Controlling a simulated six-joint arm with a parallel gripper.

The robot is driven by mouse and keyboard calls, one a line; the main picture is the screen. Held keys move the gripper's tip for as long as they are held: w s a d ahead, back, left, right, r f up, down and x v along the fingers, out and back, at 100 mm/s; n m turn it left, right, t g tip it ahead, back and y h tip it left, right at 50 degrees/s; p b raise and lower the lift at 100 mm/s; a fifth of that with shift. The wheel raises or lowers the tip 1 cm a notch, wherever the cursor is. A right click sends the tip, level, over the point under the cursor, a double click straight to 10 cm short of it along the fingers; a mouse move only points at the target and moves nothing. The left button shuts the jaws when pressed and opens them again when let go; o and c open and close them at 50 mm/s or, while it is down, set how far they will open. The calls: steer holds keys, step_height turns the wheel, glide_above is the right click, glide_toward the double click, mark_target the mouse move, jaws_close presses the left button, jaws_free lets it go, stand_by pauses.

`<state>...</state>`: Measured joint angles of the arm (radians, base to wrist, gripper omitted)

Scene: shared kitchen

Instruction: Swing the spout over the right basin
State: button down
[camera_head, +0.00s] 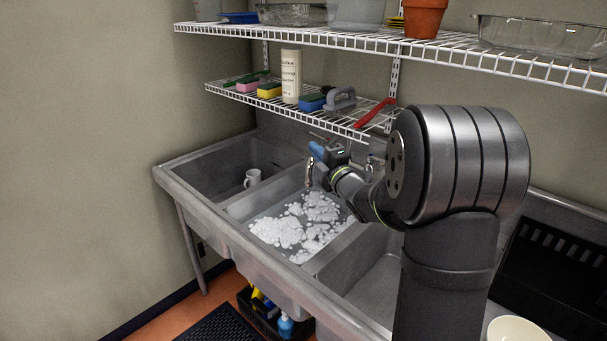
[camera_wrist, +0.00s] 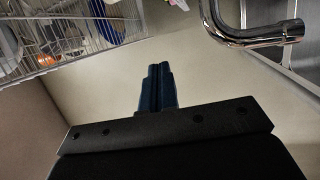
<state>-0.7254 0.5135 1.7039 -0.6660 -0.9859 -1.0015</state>
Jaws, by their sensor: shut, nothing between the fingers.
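The chrome spout (camera_head: 309,173) hangs over the middle basin, which holds white foam (camera_head: 290,229). In the wrist view the spout (camera_wrist: 262,36) crosses the upper right, its bent tip to the right of my fingers. The right basin (camera_head: 378,287) is bare where it shows, and my arm hides part of it. My gripper (camera_head: 318,151) is beside the spout near the back of the sink. Its blue fingers (camera_wrist: 158,85) are closed together with nothing between them.
A white mug (camera_head: 252,178) stands in the left basin. A wire shelf (camera_head: 340,123) with a bottle (camera_head: 291,76), sponges and a red-handled tool (camera_head: 375,113) hangs close above my gripper. A black rack (camera_head: 560,275) and a pale bowl (camera_head: 517,329) are at the right.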

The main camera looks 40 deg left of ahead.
steer(key=s+a+f+m+t+h, duration=0.2)
steer(key=s+f+m+t+h, duration=0.45)
steer(key=s+f, duration=0.3)
steer(key=w+a, duration=0.3)
steer(key=w, duration=0.5)
steer(key=shift+w+r+m+t, duration=0.35)
steer(key=shift+w+r+m, duration=0.05)
steer(key=shift+m, duration=0.05)
steer(key=shift+d, duration=0.1)
